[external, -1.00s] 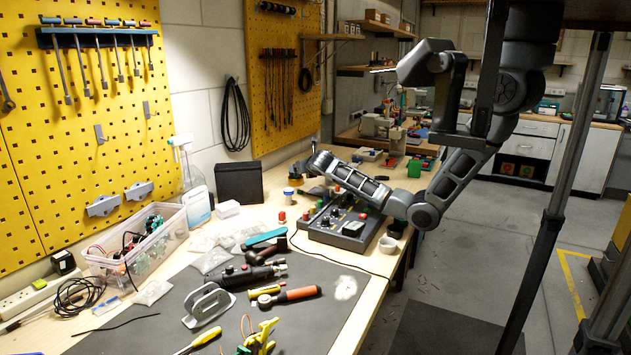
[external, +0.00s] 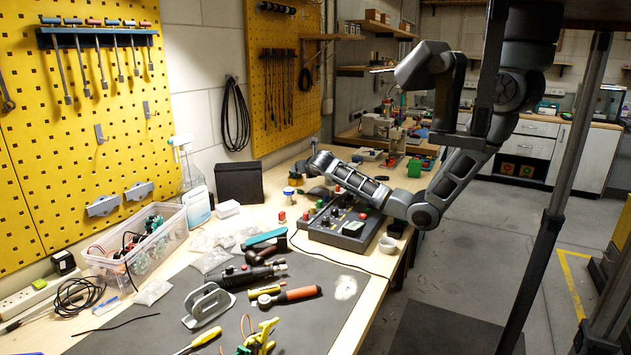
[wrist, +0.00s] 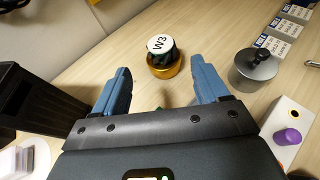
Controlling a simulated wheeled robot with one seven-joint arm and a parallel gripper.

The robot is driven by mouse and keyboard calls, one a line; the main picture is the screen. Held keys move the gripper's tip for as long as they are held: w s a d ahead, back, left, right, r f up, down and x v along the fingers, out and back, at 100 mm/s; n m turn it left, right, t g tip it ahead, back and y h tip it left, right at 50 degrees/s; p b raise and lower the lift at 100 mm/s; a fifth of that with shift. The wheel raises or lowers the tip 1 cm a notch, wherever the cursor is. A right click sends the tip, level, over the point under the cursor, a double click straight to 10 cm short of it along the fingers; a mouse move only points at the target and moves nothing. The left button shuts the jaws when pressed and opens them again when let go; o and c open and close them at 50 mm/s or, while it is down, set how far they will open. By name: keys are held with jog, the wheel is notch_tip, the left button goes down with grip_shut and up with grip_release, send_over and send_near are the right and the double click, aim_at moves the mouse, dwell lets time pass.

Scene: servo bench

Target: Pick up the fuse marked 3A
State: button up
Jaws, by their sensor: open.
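In the wrist view, a round dark piece with a white top stands in a gold-coloured ring-shaped base (wrist: 165,66) on the wooden bench. Its white top (wrist: 159,43) carries black characters that look like "W3"; I cannot read "3A" clearly on it or anywhere else. My gripper (wrist: 160,64) is open, its two blue fingers apart on the left and right. The piece sits in line with the gap, around and beyond the fingertips, and nothing is visibly held. In the external view, my gripper end (external: 320,162) is over the far part of the bench.
In the wrist view, a grey lidded pot (wrist: 254,68) stands right of the piece. A white box with a purple knob (wrist: 288,136) is lower right, and printed cards (wrist: 284,28) lie upper right. A dark box (wrist: 30,103) stands left. The external view shows a control box (external: 340,228).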

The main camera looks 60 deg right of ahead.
aim_at(289, 194)
jog(key=w+a+r+n+t+y+b, duration=0.4)
jog(key=w+a+r+n+t+y, duration=0.65)
jog(key=r+n+y, duration=0.3)
jog(key=s+d+f+n+g+y+b, duration=0.1)
jog(key=s+d+f+n+g+y, duration=0.1)
jog(key=s+f+g, duration=0.2)
jog(key=s+d+f+n+g+y, duration=0.1)
jog(key=s+f+n+g+y, duration=0.1)
jog(key=s+f+g, duration=0.3)
jog(key=s+d+f+n+g+y+b, duration=0.1)
jog(key=s+d+f+n+g+y, duration=0.1)
jog(key=f, duration=0.7)
jog(key=shift+s+d+f+g+y+b, duration=0.15)
jog(key=shift+s+g+y, duration=0.15)
jog(key=shift+s+g, duration=0.4)
jog(key=shift+s+d+g+y+b, duration=0.15)
jog(key=shift+s+g+y, duration=0.1)
jog(key=shift+s+g, duration=0.45)
jog(key=shift+s+a+f, duration=0.15)
jog(key=shift+a, duration=0.05)
jog(key=x, duration=0.2)
jog(key=p+x, duration=0.1)
jog(key=x, duration=0.1)
jog(key=p+x, duration=0.1)
jog(key=x, duration=0.1)
jog(key=shift+r, duration=0.3)
jog(key=shift+w+a+f, duration=0.35)
jog(key=shift+w+a, duration=0.05)
jog(key=shift+w, duration=0.1)
jog(key=shift+c, duration=0.3)
